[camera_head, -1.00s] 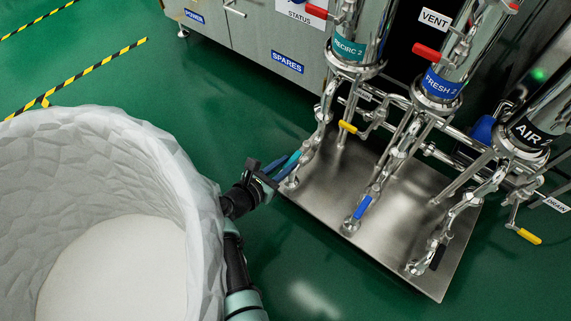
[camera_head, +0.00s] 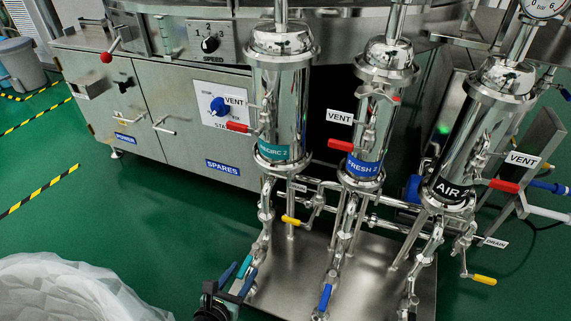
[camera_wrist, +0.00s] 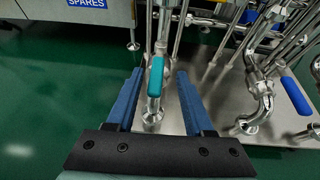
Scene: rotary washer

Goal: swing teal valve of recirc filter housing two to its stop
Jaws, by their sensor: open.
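The filter housing labelled RECIRC 2 (camera_head: 279,100) is a polished steel cylinder, left of FRESH 2 in the head view. Its teal valve handle (camera_head: 245,266) is on the pipe below it, low in the picture. In the wrist view the teal handle (camera_wrist: 156,77) stands upright in the picture, between my two blue fingers. My gripper (camera_head: 238,276) is open around the handle, with a gap on both sides in the wrist view (camera_wrist: 160,75). The head view does not clearly show whether a finger touches it.
FRESH 2 (camera_head: 367,120) with a blue lower handle (camera_head: 325,297) and AIR 2 (camera_head: 468,140) stand to the right. A yellow handle (camera_head: 291,220) and red vent handle (camera_head: 238,127) are near RECIRC 2. A white-lined bin (camera_head: 70,290) is at lower left.

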